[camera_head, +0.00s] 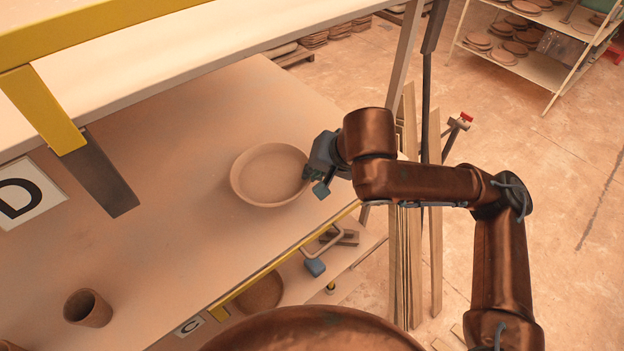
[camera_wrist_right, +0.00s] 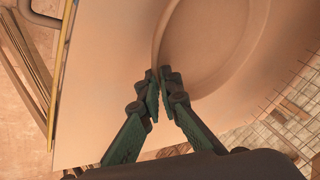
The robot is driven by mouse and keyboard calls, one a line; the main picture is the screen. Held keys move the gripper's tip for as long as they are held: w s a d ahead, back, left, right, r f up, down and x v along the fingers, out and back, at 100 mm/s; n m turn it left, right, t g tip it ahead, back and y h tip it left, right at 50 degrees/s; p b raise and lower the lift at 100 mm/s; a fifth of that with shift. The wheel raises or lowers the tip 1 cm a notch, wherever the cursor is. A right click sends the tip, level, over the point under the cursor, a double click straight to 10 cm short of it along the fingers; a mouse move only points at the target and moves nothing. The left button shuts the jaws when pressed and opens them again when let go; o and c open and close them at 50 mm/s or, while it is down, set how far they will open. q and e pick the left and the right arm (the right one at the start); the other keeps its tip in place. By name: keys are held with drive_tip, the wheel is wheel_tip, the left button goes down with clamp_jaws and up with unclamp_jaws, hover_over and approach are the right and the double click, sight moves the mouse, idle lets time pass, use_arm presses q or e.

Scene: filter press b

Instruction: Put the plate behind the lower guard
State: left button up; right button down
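A round clay plate (camera_head: 268,176) with a raised rim is at the wide shelf board marked D. It also shows in the right wrist view (camera_wrist_right: 225,45), with its rim running between my fingertips. My right gripper (camera_head: 318,178) is at the plate's right edge, its fingers closed on the rim (camera_wrist_right: 160,74). I cannot tell whether the plate rests on the board or is just above it. A yellow guard (camera_head: 285,258) runs along the board's front edge, below and right of the plate. Another yellow guard (camera_head: 100,22) runs higher, at the top left. My left gripper is not in view.
A clay cup (camera_head: 88,308) stands at the lower left. Another round clay piece (camera_head: 260,293) shows on a lower level marked C. Upright wooden boards (camera_head: 408,250) stand right of the shelf. The board left of the plate is mostly clear.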

drive_tip(key=shift+w+d+f+p, duration=0.15)
drive_tip(key=shift+f+p, duration=0.1)
drive_tip(key=shift+f, duration=0.7)
drive_tip(key=shift+w+a+f+p, duration=0.1)
drive_tip(key=shift+f+p, duration=0.1)
drive_tip(key=shift+f, duration=0.7)
drive_tip(key=c, duration=2.4)
unclamp_jaws()
drive_tip(key=v, duration=1.2)
drive_tip(key=shift+b, duration=0.35)
drive_tip(key=shift+c, duration=0.4)
